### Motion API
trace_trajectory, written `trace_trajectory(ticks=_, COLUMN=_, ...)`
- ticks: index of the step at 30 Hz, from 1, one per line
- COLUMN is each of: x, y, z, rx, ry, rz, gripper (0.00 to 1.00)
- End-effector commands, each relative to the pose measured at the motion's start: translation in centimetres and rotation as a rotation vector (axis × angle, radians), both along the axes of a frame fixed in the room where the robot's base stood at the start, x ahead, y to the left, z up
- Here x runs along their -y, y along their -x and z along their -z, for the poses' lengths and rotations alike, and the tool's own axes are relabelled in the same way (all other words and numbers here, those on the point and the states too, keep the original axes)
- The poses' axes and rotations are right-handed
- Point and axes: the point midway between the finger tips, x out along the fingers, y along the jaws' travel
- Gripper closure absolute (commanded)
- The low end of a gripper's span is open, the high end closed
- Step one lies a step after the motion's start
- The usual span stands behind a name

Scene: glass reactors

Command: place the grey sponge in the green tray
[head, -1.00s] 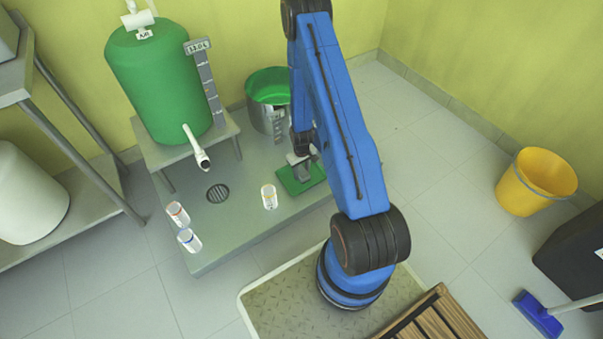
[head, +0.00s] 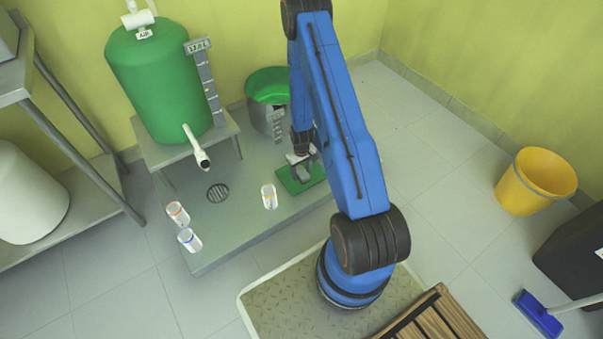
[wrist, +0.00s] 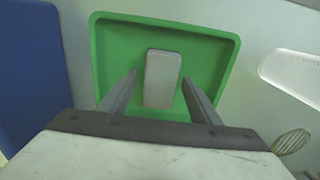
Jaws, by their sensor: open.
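The green tray (head: 288,183) lies on the grey platform beneath my gripper (head: 303,175). It also fills the middle of the wrist view (wrist: 215,45). The grey sponge (wrist: 162,80) is a small pale block inside the tray in the wrist view. My gripper shows there too (wrist: 159,82), with its fingers apart, one on each side of the sponge. A gap shows between the sponge and each finger. In the head view my gripper and arm cover part of the tray, and I cannot make out the sponge clearly.
A green tank (head: 160,85) stands on a stand at the back left, with a spout. Several small cups, one here (head: 269,197), stand on the platform.

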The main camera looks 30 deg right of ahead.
Motion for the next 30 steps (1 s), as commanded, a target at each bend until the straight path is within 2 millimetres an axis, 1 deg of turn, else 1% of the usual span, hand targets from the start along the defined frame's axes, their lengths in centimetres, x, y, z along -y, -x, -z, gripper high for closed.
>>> trace_trajectory(ticks=12, x=0.0, y=-0.1, z=-6.4, rx=0.003, ry=0.001, rz=0.0, gripper=0.43)
trace_trajectory(ticks=18, x=0.0, y=-0.1, z=-9.2, rx=0.002, ry=0.001, rz=0.0, gripper=0.43)
trace_trajectory(ticks=22, x=0.0, y=-0.1, z=-10.5, rx=0.002, ry=0.001, rz=0.0, gripper=0.43)
trace_trajectory(ticks=28, x=0.0, y=-0.1, z=-11.6, rx=0.002, ry=0.001, rz=-0.001, gripper=0.43)
trace_trajectory(ticks=30, x=-0.2, y=-0.3, z=-12.6, rx=0.008, ry=0.003, rz=-0.001, gripper=0.43)
